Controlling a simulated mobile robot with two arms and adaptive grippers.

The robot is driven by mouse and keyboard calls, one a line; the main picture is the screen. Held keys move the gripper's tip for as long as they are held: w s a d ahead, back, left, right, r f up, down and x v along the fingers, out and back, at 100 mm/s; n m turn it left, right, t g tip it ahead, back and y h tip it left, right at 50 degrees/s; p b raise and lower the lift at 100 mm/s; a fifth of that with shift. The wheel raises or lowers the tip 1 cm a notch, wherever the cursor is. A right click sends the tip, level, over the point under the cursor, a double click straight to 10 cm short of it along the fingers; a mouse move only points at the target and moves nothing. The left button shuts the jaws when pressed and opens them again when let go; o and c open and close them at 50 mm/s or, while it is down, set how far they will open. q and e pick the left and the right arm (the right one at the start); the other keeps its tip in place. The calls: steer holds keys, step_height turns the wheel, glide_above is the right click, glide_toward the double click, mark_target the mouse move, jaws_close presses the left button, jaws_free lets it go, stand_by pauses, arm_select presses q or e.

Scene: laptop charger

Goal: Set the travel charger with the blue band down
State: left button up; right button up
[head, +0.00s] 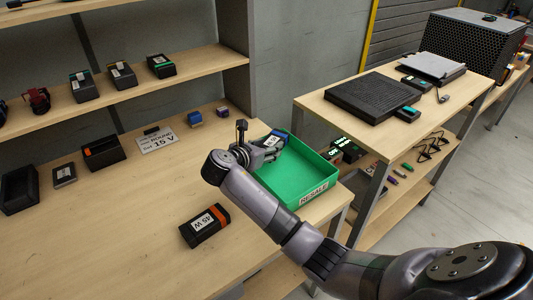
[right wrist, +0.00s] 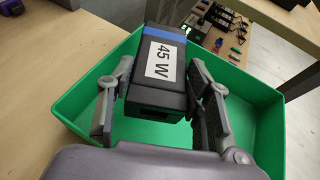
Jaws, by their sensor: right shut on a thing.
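My right gripper (head: 268,147) is shut on the travel charger with the blue band (head: 277,139). In the right wrist view the charger (right wrist: 153,97) is a black block with a white "45 W" label and a blue stripe at its far end, with a finger on either side. The gripper and charger are over the green tray (head: 318,193), which carries a "RESALE" label; its green wall also shows in the right wrist view (right wrist: 262,122). I cannot tell whether the charger touches the tray floor. My left gripper is not in view.
A black charger with an orange band (head: 205,226), marked 45 W, lies left of the tray. A "15 A" card (head: 157,139) and small boxes stand at the bench's back. Shelves with black boxes (head: 123,75) are above. The front left bench is clear.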

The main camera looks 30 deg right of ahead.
steer(key=shift+f, duration=1.15)
steer(key=shift+f, duration=0.1)
steer(key=shift+f, duration=0.5)
steer(key=o, duration=1.3)
steer(key=shift+r, duration=0.15)
steer(key=v, duration=1.2)
steer(key=shift+r+p, duration=0.3)
steer(key=shift+r, duration=0.1)
